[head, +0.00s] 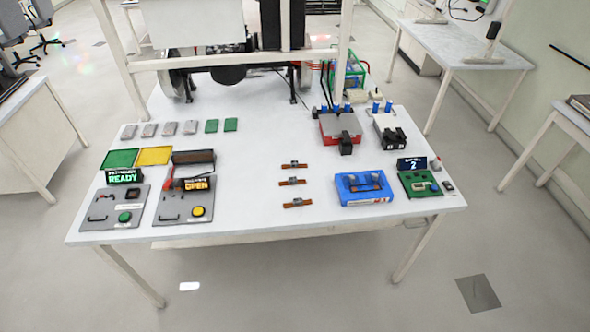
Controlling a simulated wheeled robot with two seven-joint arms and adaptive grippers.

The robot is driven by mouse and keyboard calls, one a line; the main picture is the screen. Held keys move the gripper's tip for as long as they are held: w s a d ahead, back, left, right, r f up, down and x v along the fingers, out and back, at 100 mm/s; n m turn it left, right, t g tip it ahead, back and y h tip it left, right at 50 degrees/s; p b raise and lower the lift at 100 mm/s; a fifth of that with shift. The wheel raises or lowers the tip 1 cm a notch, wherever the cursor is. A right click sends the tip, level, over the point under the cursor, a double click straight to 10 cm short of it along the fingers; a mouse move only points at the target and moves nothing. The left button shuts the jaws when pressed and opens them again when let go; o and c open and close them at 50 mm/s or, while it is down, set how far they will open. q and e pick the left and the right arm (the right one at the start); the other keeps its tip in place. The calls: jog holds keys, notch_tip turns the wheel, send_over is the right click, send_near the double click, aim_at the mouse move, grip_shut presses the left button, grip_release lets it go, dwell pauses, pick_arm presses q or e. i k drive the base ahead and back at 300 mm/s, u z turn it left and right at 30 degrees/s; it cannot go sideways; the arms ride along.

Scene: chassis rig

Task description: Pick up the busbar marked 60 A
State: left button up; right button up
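Three copper-coloured busbars, each with a small grey block on its middle, lie apart in a column on the middle of the white table (240,215). They are the back busbar (284,166), the middle busbar (283,183) and the front busbar (288,205). Their markings are too small to read, so I cannot tell which one is 60 A. A blue fixture (352,199) to their right holds what looks like a similar bar. Neither of my grippers shows in the head view.
Two grey panels (96,220) with READY and OPEN displays stand front left, with green and yellow trays (120,158) behind. A red-and-grey unit (330,128), a white unit (384,124) and a green board (407,178) are on the right. The table around the busbars is clear.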

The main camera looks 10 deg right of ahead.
aim_at(293, 181)
jog(key=u, duration=2.65)
jog(key=k, duration=1.1)
jog(key=z, duration=1.5)
jog(key=i, duration=0.5)
jog(key=z, duration=0.1)
